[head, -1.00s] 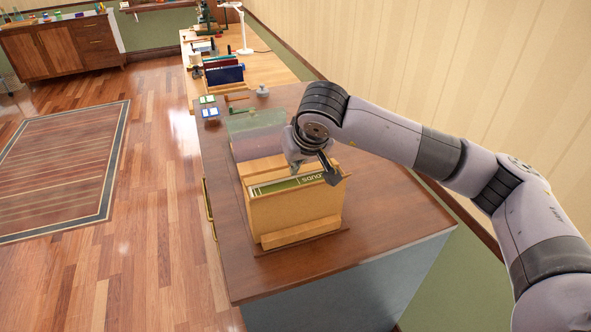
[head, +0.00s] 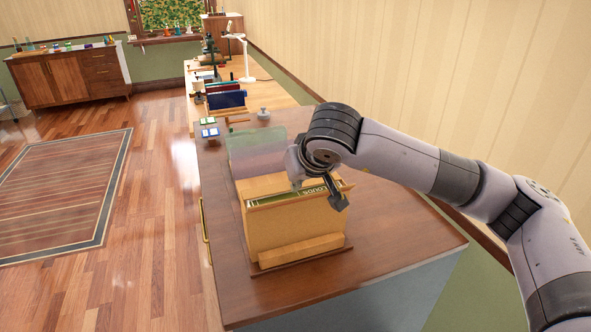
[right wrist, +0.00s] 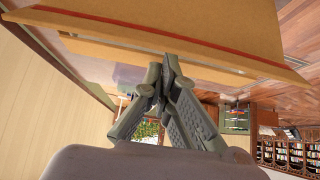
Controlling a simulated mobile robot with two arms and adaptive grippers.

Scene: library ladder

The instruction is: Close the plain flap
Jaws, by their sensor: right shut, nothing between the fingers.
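A tan box (head: 290,228) stands on the wooden counter, with a green book (head: 316,193) showing in its open top. A tan flap (head: 262,184) shows at the far left of the opening, and a narrow flap edge (head: 346,186) sticks out at the right. I cannot tell which flap is the plain one. My right gripper (head: 338,196) is shut and empty, pointing down over the right part of the box top. In the right wrist view its fingertips (right wrist: 166,62) are close under a tan panel (right wrist: 190,35) with a red stripe; contact is unclear. My left gripper is out of view.
Small blue-and-white items (head: 209,132), a grey weight (head: 263,114) and upright books (head: 227,100) are farther back. The wall runs along the right; the counter's front right is clear.

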